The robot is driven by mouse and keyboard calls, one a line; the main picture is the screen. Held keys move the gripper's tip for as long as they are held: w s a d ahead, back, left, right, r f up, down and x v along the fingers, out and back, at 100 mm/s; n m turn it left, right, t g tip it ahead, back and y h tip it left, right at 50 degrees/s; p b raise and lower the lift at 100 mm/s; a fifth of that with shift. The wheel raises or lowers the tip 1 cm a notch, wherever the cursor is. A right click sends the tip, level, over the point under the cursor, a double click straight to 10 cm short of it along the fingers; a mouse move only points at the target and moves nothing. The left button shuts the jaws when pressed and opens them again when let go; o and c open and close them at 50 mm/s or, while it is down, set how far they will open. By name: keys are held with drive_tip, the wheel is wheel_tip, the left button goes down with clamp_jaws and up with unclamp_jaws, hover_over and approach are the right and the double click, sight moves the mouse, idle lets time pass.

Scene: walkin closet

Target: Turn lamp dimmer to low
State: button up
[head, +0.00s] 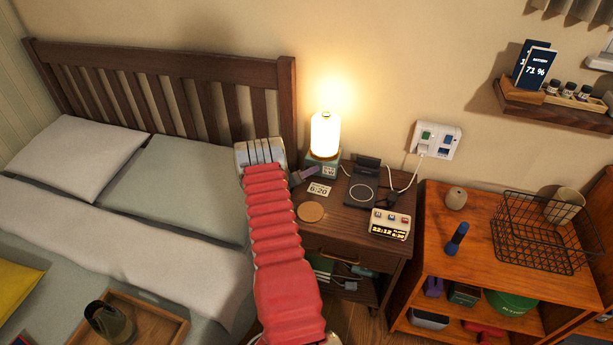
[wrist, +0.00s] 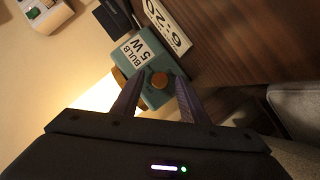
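The lit lamp (head: 326,134) stands on the nightstand beside the bed, its shade glowing bright. Its teal base (head: 318,166) carries a label; in the wrist view the base (wrist: 122,62) reads "BULB 5 W". My gripper (head: 314,170) is at the lamp base from the left. In the wrist view my gripper (wrist: 160,74) is open, with its two fingers apart on either side of the knob. Whether either finger touches it, I cannot tell. The knob's pointer or marks are too small to read.
A wall socket (head: 437,140) with a cable is to the right. The bed headboard (head: 190,90) is on the left.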

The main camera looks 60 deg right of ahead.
clamp_jaws()
idle(0.3)
drive_tip(key=shift+f+n+g+h, duration=0.15)
drive_tip(key=shift+n+g+h, duration=0.4)
drive_tip(key=shift+n, duration=0.65)
drive_tip(key=shift+o, duration=0.3)
unclamp_jaws()
